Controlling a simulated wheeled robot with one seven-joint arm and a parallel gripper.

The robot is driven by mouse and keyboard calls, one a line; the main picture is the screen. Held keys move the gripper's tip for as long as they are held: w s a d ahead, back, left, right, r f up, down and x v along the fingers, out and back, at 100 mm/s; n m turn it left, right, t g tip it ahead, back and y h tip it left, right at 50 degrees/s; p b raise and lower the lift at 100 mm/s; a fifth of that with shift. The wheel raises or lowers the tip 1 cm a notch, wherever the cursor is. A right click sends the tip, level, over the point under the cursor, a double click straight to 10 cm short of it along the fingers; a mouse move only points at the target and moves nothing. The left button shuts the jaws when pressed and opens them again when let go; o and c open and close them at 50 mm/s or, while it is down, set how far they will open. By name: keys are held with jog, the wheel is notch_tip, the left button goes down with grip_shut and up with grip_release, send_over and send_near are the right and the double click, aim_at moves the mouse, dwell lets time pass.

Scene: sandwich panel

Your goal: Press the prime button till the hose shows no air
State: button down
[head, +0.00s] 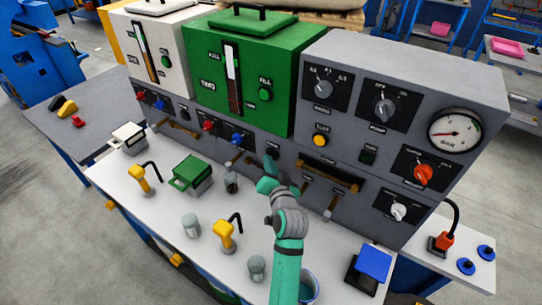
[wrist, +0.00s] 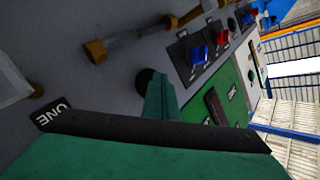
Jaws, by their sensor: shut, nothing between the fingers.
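My gripper (head: 271,164) is shut and empty. Its fingers point at the grey panel front, just below a round black button (head: 272,152). In the wrist view the teal fingers (wrist: 160,98) overlap the edge of a dark round button (wrist: 146,80). They look very close to it; I cannot tell whether they touch it or press it in. I cannot read its label, so I cannot tell if it is the prime button.
A yellow button (head: 321,139), a black switch (head: 368,156), a gauge (head: 454,133) and a red knob (head: 423,174) sit on the panel. A green tank unit (head: 275,50) stands to the left. Yellow-handled tools (head: 226,235), glass jars and a blue-lidded box (head: 374,264) stand on the white bench.

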jog(key=shift+w+d, duration=0.1)
jog(key=shift+d, duration=0.05)
dwell(0.3)
jog(key=shift+s+a, duration=0.5)
jog(key=shift+s, duration=0.15)
jog(key=shift+s+a, duration=0.75)
jog(key=shift+s, duration=0.3)
jog(key=shift+s+a, duration=0.75)
jog(key=shift+s, duration=0.25)
dwell(1.9)
jog(key=s+a, duration=0.2)
jog(key=s, duration=0.1)
jog(key=shift+a, duration=0.1)
